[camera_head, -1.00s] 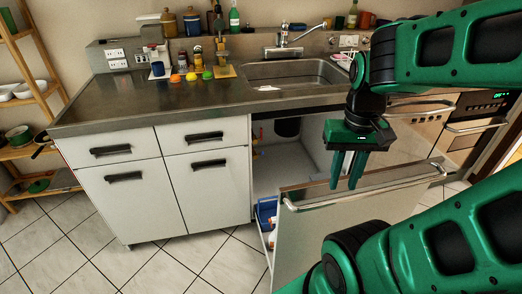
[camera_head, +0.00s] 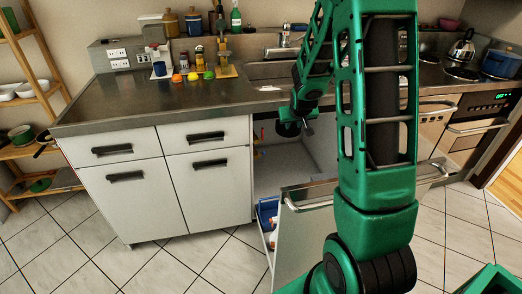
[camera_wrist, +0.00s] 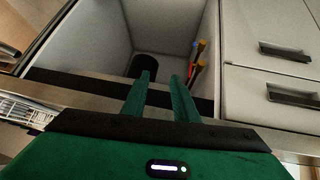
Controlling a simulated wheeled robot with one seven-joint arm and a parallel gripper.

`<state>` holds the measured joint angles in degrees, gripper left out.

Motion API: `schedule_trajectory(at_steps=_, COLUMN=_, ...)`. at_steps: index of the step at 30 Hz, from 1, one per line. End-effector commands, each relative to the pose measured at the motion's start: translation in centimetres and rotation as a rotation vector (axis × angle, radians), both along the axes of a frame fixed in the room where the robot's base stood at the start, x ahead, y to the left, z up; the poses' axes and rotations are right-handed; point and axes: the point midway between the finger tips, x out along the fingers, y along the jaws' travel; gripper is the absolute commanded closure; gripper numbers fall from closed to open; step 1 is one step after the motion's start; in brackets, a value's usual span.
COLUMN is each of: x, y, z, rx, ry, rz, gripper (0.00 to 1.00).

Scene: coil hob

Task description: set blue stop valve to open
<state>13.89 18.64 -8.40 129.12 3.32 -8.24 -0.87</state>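Under the sink, the open cabinet shows thin pipes on one side wall. In the wrist view a small blue part, seemingly the blue stop valve (camera_wrist: 195,46), sits beside yellow-orange valve parts (camera_wrist: 202,44) and a red pipe (camera_wrist: 189,74). Its handle position is too small to tell. My gripper (camera_wrist: 160,77) is open and empty, its two green fingers apart. The fingers point into the cabinet, with the valves to the right of them and not touching. In the head view my wrist (camera_head: 291,124) is at the cabinet opening and the fingers cannot be made out.
The pulled-out drawer front (camera_head: 300,235) with its bar handle stands before the cabinet, with a blue bin (camera_head: 267,212) behind it. Closed white drawers and doors (camera_head: 150,190) are at left. The counter (camera_head: 150,98) lies above. The dark opening (camera_wrist: 146,66) is in the cabinet's back.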

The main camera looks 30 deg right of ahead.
Motion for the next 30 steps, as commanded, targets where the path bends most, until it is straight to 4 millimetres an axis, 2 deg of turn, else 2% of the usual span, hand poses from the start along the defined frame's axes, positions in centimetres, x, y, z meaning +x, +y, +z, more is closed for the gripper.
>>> schedule_trajectory(at_steps=1, x=1.7, y=-0.3, z=-1.6, rx=-0.013, ry=-0.026, rz=0.013, gripper=0.73)
schedule_trajectory(at_steps=6, x=7.3, y=-0.7, z=-5.4, rx=-0.059, ry=-0.151, rz=0.060, gripper=0.73)
schedule_trajectory(at_steps=12, x=12.2, y=-0.6, z=-10.3, rx=-0.101, ry=-0.304, rz=0.107, gripper=0.73)
schedule_trajectory(at_steps=15, x=13.9, y=-0.2, z=-13.0, rx=-0.117, ry=-0.380, rz=0.126, gripper=0.73)
schedule_trajectory(at_steps=22, x=15.8, y=0.9, z=-18.9, rx=-0.148, ry=-0.558, rz=0.157, gripper=0.73)
schedule_trajectory(at_steps=30, x=15.0, y=2.4, z=-24.3, rx=-0.173, ry=-0.734, rz=0.167, gripper=0.73)
